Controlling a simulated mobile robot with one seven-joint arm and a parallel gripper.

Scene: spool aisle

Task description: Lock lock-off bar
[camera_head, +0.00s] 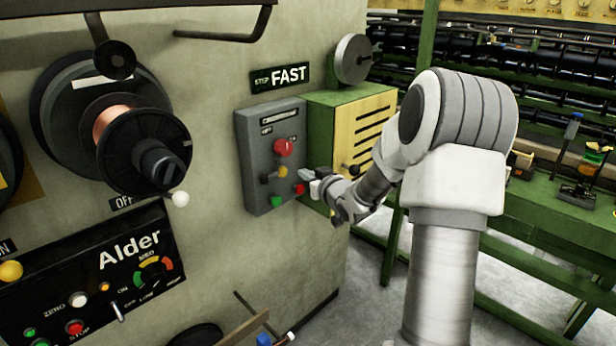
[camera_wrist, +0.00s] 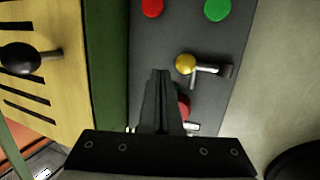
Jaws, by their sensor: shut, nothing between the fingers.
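A grey control box (camera_head: 253,175) is fixed to the machine wall, and its face (camera_wrist: 150,40) fills the middle of the wrist view. It carries a yellow knob (camera_head: 282,171) with a short silver bar (camera_wrist: 208,69) and dark end beside it. A big red button (camera_head: 283,147) also shows in the wrist view (camera_wrist: 183,106), partly hidden by my fingers. No part is labelled as the lock-off bar, so I cannot tell which it is. My gripper (camera_head: 308,174) is shut and empty in front of the box. Its fingertips (camera_wrist: 160,72) show left of the yellow knob; contact is unclear.
Smaller red (camera_wrist: 151,7) and green (camera_wrist: 217,9) buttons sit near the yellow knob. A green cabinet with a yellow slatted front (camera_head: 362,125) adjoins the box. A copper spool (camera_head: 115,125) and the Alder panel (camera_head: 100,275) are at left. A green bench (camera_head: 540,205) stands at right.

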